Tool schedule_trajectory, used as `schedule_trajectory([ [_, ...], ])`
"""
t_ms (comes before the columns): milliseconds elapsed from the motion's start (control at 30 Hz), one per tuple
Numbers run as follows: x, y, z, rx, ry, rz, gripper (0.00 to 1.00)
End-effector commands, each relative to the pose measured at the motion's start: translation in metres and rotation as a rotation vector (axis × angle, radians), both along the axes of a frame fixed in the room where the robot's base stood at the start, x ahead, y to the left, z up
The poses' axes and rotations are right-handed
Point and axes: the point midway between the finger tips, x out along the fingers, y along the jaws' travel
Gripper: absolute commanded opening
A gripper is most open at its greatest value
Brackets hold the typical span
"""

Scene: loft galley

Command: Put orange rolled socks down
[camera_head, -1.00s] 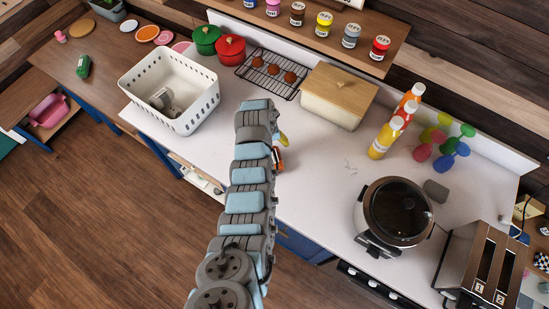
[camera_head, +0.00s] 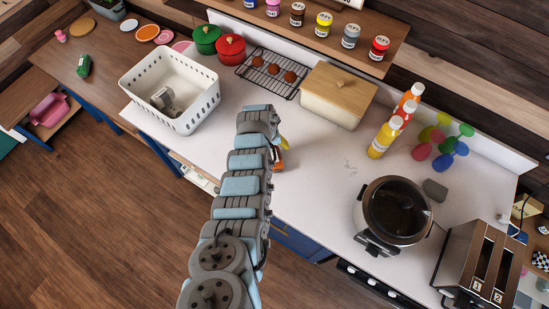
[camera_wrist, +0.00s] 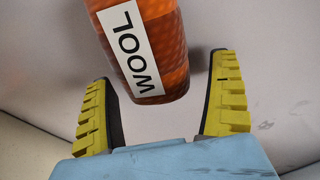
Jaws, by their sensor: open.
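The orange rolled socks (camera_wrist: 168,45), with a white "WOOL" label, lie at the top of the wrist view against the pale countertop. In the head view only a small orange part (camera_head: 279,167) shows beside my arm; the rest is hidden. My gripper (camera_wrist: 160,95) is open, its two yellow-padded fingers spread wide apart. The near end of the socks lies between and ahead of the fingertips, with visible gaps to both fingers. In the head view my arm covers most of the gripper.
A white basket (camera_head: 188,122) with a grey item inside stands left of my arm. A wooden-lidded box (camera_head: 335,97), sauce bottles (camera_head: 384,138), a round cooker (camera_head: 396,215) and a toaster (camera_head: 478,262) stand to the right. The white counter (camera_head: 315,155) between is largely clear.

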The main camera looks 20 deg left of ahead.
Motion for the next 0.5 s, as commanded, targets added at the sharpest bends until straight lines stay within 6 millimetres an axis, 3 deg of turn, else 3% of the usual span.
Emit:
schedule_trajectory([
  [100, -0.0002, -0.0001, -0.0001, -0.001, 0.001, 0.000, 0.91],
  [333, -0.0003, -0.0002, -0.0001, -0.001, 0.001, 0.000, 0.26],
  [367, -0.0003, -0.0002, -0.0001, -0.001, 0.001, 0.000, 0.21],
  [500, -0.0005, -0.0004, -0.0002, -0.001, 0.002, 0.000, 0.20],
])
